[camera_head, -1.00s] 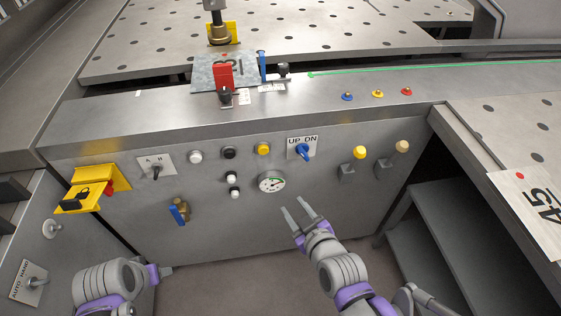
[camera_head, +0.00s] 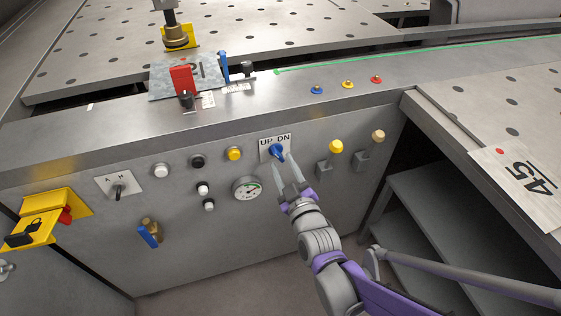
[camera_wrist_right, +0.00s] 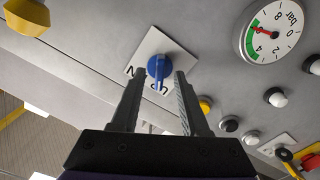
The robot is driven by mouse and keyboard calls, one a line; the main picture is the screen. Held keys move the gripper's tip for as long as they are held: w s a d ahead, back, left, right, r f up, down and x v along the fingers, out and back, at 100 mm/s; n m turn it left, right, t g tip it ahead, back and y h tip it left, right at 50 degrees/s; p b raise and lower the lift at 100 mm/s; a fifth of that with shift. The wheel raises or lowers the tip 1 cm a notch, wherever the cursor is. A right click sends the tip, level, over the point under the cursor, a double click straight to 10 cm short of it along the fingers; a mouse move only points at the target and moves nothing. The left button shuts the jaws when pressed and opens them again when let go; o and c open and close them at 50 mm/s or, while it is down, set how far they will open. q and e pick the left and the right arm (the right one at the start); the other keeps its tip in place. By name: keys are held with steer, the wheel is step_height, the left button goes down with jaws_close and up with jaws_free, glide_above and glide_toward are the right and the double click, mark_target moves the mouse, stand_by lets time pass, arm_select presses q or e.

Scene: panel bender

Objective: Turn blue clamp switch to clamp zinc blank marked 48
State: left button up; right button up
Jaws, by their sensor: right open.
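The blue clamp switch (camera_head: 277,151) sits on a white plate marked UP and DN on the grey front panel. My right gripper (camera_head: 283,167) is open at the switch, with its fingertips just below it in the head view. In the right wrist view the blue knob (camera_wrist_right: 159,67) shows between the tips of the two open fingers (camera_wrist_right: 159,82); contact cannot be told. A grey zinc blank (camera_head: 160,85) lies on the machine top behind a red part (camera_head: 182,79); its marking is partly hidden and unreadable. My left gripper is out of view.
Close to the switch are a yellow button (camera_head: 234,153), a pressure gauge (camera_head: 247,189) and a yellow-knobbed lever (camera_head: 336,147). A blue-handled valve (camera_head: 149,236) is lower left.

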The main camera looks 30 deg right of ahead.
steer(key=shift+x, duration=1.15)
jaws_close()
